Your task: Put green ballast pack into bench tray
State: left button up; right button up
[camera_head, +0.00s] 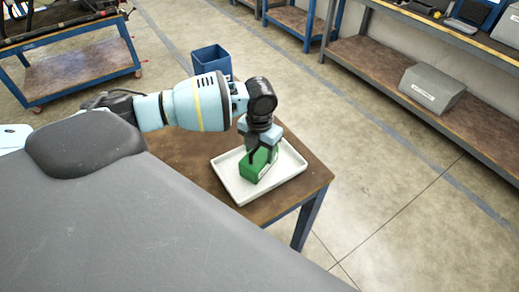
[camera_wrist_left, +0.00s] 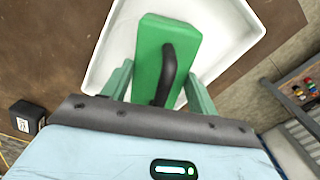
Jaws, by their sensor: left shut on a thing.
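The green ballast pack (camera_head: 256,166) is a green block with a dark handle, seen in the head view at the white bench tray (camera_head: 229,186). My left gripper (camera_head: 262,152) is above the tray, pointing down, and is shut on the pack. In the left wrist view the pack (camera_wrist_left: 176,45) is between the two fingers, with its black handle toward me, and the tray (camera_wrist_left: 112,50) lies behind it. I cannot tell whether the pack touches the tray floor. My right gripper is not in view.
The tray stands on a brown-topped bench (camera_head: 310,185). A blue cart (camera_head: 75,72) is at the back left. Shelving with a grey case (camera_head: 432,90) runs along the right. The floor at right is clear.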

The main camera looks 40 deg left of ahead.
pick_arm(q)
jog(key=o, duration=1.6)
jog(key=shift+f, duration=0.1)
jog(key=shift+c, duration=0.2)
notch_tip(320, 180, up, 12)
jog(key=shift+r+p, duration=0.15)
jog(key=shift+p, duration=0.15)
